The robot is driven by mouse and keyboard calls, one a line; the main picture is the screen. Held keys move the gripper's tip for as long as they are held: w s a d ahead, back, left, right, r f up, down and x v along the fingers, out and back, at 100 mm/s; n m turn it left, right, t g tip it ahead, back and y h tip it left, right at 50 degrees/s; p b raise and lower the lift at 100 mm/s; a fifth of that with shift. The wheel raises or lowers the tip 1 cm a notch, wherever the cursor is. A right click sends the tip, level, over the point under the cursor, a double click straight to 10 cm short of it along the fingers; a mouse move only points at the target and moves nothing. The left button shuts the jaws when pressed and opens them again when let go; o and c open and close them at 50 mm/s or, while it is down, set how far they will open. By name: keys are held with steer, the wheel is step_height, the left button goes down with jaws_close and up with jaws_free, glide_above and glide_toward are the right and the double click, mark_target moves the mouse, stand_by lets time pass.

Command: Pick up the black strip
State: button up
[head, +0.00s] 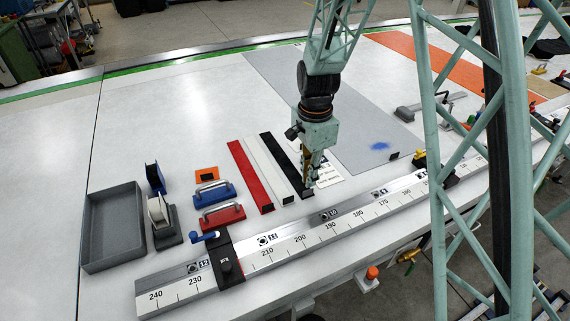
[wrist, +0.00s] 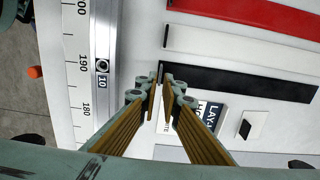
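The black strip (head: 283,160) lies flat on the white table, at the right of a row of strips. It also shows in the wrist view (wrist: 250,83), reaching right from just beyond my fingertips. My gripper (head: 309,184) points down at the strip's front end, by the ruler rail. In the wrist view my gripper (wrist: 160,84) has its two long fingers apart, with a narrow gap at the tips and nothing visibly held. The strip's near end lies at the tips. I cannot tell whether they touch it.
A white strip (head: 265,167) and a red strip (head: 250,175) lie left of the black one. A ruler rail (head: 290,240) runs along the front. A printed card (head: 328,175) lies to the right. Red and blue handled blocks and a grey tray (head: 113,228) stand left.

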steer(key=shift+f, duration=0.45)
steer(key=shift+f, duration=2.6)
jaws_close()
steer(key=shift+r, duration=0.2)
steer(key=shift+r, duration=1.45)
steer(key=shift+s+r, duration=0.1)
steer(key=shift+r, duration=0.1)
steer(key=s+d, duration=0.3)
steer(key=s, duration=0.1)
steer(key=s+d+r, duration=0.1)
steer(key=s+d, duration=0.2)
steer(key=s, duration=0.1)
steer(key=s+d, duration=0.3)
steer(key=s, duration=0.2)
steer(key=shift+r, duration=0.15)
